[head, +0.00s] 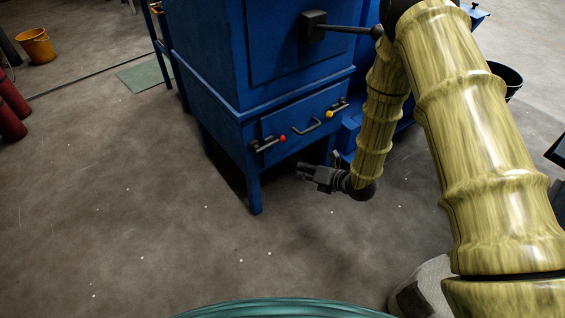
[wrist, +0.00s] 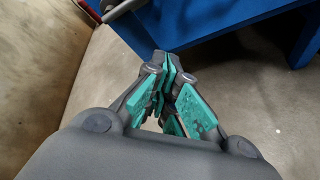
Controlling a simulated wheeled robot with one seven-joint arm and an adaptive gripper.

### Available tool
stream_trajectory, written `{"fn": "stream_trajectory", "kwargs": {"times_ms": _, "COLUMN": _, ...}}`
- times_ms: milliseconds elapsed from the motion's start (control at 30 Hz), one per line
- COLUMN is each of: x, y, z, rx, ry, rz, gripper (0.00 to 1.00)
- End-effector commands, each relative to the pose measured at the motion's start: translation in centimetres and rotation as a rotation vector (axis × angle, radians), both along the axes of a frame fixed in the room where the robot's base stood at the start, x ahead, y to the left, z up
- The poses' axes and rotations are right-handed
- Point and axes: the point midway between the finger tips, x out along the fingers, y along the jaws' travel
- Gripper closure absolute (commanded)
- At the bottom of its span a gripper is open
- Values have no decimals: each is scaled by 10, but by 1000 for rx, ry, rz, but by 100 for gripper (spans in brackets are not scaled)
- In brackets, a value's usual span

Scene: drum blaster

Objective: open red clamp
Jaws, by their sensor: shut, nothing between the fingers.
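The red clamp (head: 268,145) is a dark lever with a red knob at the left of a blue drawer-like panel low on the blue cabinet. It lies roughly along the panel face. My gripper (head: 301,171) is below and slightly right of it in the head view, apart from it, pointing left. In the wrist view, my gripper's teal-padded fingers (wrist: 171,62) are together with nothing between them. A red and grey piece (wrist: 118,9) shows at the top left there, ahead of the fingertips; it looks like part of the clamp, cut off by the frame edge.
The blue cabinet (head: 205,60) stands on legs. Its panel has a middle handle (head: 307,126) and a yellow-knobbed clamp (head: 335,109) at right. A black lever (head: 340,29) juts out above. A cabinet leg (head: 254,190) stands left of my gripper. The floor in front is clear.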

Motion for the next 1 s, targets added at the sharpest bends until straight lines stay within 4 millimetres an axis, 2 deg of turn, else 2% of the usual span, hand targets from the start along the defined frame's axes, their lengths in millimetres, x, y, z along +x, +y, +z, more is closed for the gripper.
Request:
{"fn": "stream_trajectory", "kwargs": {"times_ms": 33, "x": 5, "y": 3, "z": -6, "rx": -21, "ry": -51, "rz": 37, "gripper": 100}}
{"fn": "stream_trajectory", "kwargs": {"times_ms": 200, "x": 15, "y": 10, "z": 0, "rx": -69, "ry": -165, "rz": 115, "gripper": 100}}
{"fn": "stream_trajectory", "kwargs": {"times_ms": 667, "x": 17, "y": 12, "z": 1, "rx": -77, "ry": -184, "rz": 128, "gripper": 100}}
{"fn": "stream_trajectory", "kwargs": {"times_ms": 833, "x": 26, "y": 23, "z": -6, "rx": -76, "ry": -184, "rz": 128, "gripper": 100}}
{"fn": "stream_trajectory", "kwargs": {"times_ms": 1000, "x": 42, "y": 43, "z": -16, "rx": -75, "ry": -185, "rz": 128, "gripper": 100}}
